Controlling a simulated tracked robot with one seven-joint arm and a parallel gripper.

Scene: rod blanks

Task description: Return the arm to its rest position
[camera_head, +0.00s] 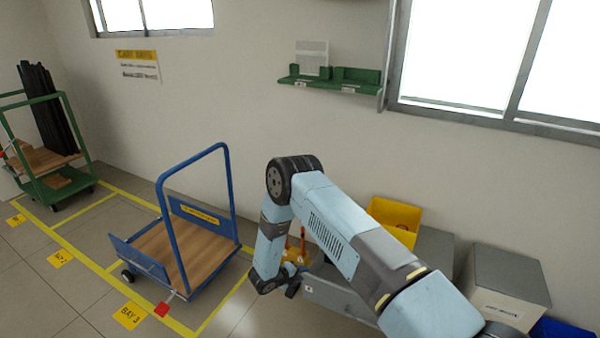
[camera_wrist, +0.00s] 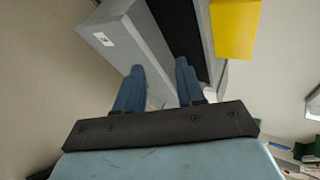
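My arm bends up from the lower right of the head view and folds down at the elbow. My gripper (camera_wrist: 158,72) shows in the wrist view as two blue fingers set apart, with nothing held between them. In the head view the lower end of the arm hangs right of the blue cart (camera_head: 228,205), and its fingers are too small there to tell clearly. A grey box or bench (camera_wrist: 115,45) lies beyond the fingers in the wrist view.
The blue cart stands in a yellow-lined bay. A green cart (camera_head: 50,185) holding black rods (camera_head: 48,115) is at far left. A yellow bin (camera_head: 395,215) and grey boxes (camera_head: 508,280) stand right, behind my arm. A green shelf (camera_head: 350,82) is on the wall.

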